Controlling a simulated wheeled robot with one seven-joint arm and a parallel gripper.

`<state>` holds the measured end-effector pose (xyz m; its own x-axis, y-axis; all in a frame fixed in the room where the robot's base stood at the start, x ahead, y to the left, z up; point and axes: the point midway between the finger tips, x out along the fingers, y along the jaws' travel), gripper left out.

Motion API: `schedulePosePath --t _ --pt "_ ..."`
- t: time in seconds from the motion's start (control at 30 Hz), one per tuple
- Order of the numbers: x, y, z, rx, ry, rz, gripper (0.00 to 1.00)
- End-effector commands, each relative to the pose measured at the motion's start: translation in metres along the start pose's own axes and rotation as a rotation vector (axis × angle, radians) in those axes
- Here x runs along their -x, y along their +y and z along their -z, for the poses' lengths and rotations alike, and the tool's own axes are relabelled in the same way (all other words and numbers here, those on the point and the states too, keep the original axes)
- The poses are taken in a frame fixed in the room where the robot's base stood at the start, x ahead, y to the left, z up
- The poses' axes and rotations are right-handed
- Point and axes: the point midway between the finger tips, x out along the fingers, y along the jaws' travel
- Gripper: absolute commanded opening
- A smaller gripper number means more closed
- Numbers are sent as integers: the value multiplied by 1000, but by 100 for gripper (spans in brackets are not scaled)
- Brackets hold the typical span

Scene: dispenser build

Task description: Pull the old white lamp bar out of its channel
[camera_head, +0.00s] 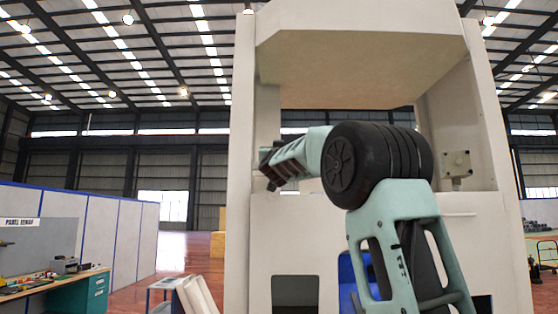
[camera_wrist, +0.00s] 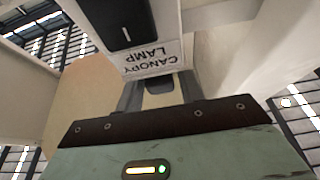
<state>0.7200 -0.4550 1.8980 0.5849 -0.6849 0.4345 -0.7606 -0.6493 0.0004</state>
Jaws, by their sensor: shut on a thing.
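In the wrist view my gripper (camera_wrist: 157,98) reaches up to a pale housing under the canopy. Its two grey fingers are shut on a pale piece, which I take for the end of the white lamp bar (camera_wrist: 160,99). A small dark part (camera_wrist: 157,83) sits just beyond it, below the upside-down "CANOPY LAMP" label (camera_wrist: 150,61). The rest of the bar and its channel cannot be made out. In the head view my arm stands before the white dispenser cabinet (camera_head: 243,180), its far end pointing left under the canopy (camera_head: 360,55); the fingers are not clear there.
A black switch-like part (camera_wrist: 122,22) with a white mark is above the label. The cabinet's side posts flank the opening, with a grey box (camera_head: 456,164) on the right.

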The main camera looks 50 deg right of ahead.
Motion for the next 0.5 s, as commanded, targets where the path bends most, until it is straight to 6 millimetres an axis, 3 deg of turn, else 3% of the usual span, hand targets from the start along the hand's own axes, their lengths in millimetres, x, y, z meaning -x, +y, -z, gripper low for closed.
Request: schedulePosePath --t 0.5 --pt "30 0 15 -2 2 0 6"
